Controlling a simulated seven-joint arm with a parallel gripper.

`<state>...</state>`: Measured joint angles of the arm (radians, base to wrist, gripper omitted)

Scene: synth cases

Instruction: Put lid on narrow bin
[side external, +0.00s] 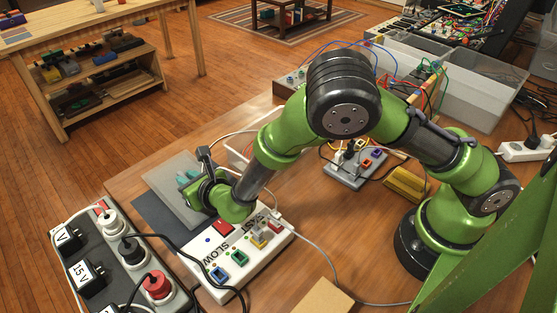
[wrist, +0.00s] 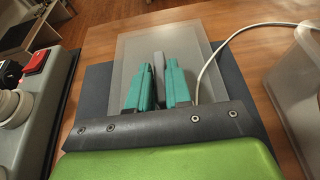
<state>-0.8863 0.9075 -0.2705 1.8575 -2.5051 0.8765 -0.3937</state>
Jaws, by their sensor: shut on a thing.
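A flat translucent grey lid (side external: 168,183) is at the left end of the table, over a dark mat (side external: 150,212). My gripper (side external: 188,177) has teal fingers shut on the lid's upright grey handle (wrist: 158,66). In the wrist view the fingers (wrist: 158,85) stand on both sides of this handle, and the lid (wrist: 130,55) spreads out beyond them. I cannot tell whether the lid touches the mat or is just above it. A translucent bin (wrist: 302,75) stands to the right in the wrist view; in the side view it is mostly hidden behind my arm (side external: 236,155).
A white control box (side external: 240,255) with coloured switches sits close in front of my gripper. A power strip (side external: 133,262) with plugs lies at the left edge. A white cable (wrist: 215,58) runs beside the lid. Larger clear bins (side external: 480,98) stand at the back right.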

